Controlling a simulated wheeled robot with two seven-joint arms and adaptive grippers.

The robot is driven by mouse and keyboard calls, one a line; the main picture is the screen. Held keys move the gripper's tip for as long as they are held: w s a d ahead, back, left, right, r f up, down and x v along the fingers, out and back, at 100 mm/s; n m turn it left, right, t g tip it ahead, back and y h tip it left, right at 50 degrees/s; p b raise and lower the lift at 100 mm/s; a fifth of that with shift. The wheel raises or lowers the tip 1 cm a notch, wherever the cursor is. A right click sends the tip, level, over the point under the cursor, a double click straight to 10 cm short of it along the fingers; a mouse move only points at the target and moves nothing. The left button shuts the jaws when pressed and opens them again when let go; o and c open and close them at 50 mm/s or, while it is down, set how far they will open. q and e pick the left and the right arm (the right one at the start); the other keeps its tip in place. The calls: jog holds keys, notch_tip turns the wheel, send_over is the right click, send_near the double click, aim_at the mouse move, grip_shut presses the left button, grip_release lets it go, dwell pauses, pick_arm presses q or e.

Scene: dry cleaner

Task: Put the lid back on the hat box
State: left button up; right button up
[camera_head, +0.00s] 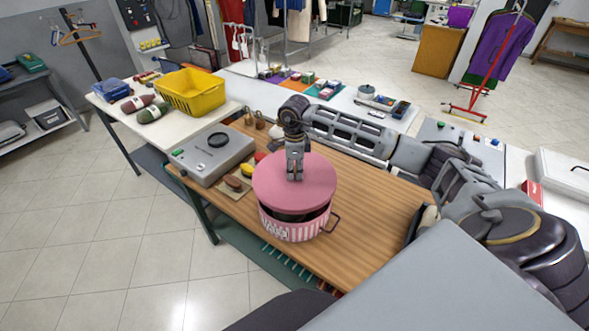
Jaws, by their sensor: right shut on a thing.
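The round pink lid (270,185) is over the pink-and-white striped hat box (290,231) on the wooden table. The lid is tilted and offset toward the back left, and a dark gap shows between it and the box's front rim. My right gripper (294,177) points down at the lid's middle and is shut on the lid; its fingers hide the part they grip. The box stands upright near the table's front edge, with a small handle (332,224) at its right side. My left gripper is not in view.
A grey device (211,153) with a round black dial stands at the table's left end, beside small yellow and brown items (240,176). A white table behind holds a yellow basket (191,92). Bare wood (375,215) lies right of the box.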

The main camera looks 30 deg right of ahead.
aim_at(295, 175)
jog(key=shift+f+b, duration=0.7)
jog(key=shift+f, duration=1.15)
jog(key=shift+f+b, duration=0.9)
jog(key=shift+f, duration=0.2)
jog(key=shift+f+b, duration=0.15)
jog(key=shift+b, duration=0.7)
dwell(1.4)
dwell(0.4)
jog(key=o, duration=1.1)
jog(key=o, duration=0.5)
